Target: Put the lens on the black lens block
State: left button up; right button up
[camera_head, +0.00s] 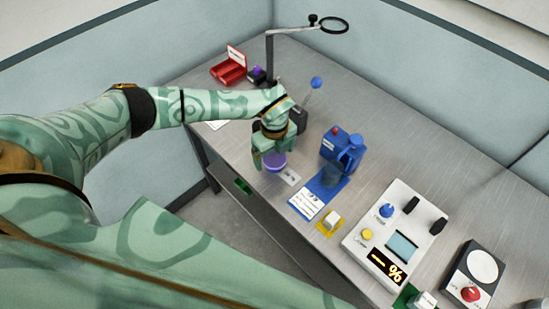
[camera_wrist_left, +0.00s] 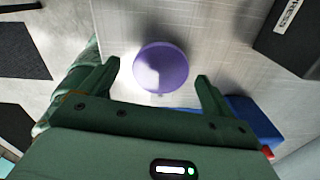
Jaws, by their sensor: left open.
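A round, shiny purple piece (camera_head: 274,162), which looks like the lens, is at the table's near edge. In the left wrist view the purple piece (camera_wrist_left: 162,68) shows whole between and beyond my fingertips. My left gripper (camera_head: 271,148) is open just above it, fingers pointing down; its fingers (camera_wrist_left: 158,74) stand apart with a gap to either side of the piece. I cannot tell whether they touch it. A small black block (camera_head: 256,77) with a purple top stands at the back by the red case; it may be the lens block. My right gripper is out of view.
A black press block (camera_wrist_left: 290,32) is near the gripper, with a blue-knobbed lever (camera_head: 316,83) beside it. A blue machine (camera_head: 345,146) and a white control panel (camera_head: 397,238) stand to the right. A ring on a stand (camera_head: 334,26) and a red case (camera_head: 230,70) are at the back.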

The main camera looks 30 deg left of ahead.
pick_arm(q)
jog(key=c, duration=1.1)
jog(key=shift+r, duration=0.1)
jog(key=shift+c, duration=0.2)
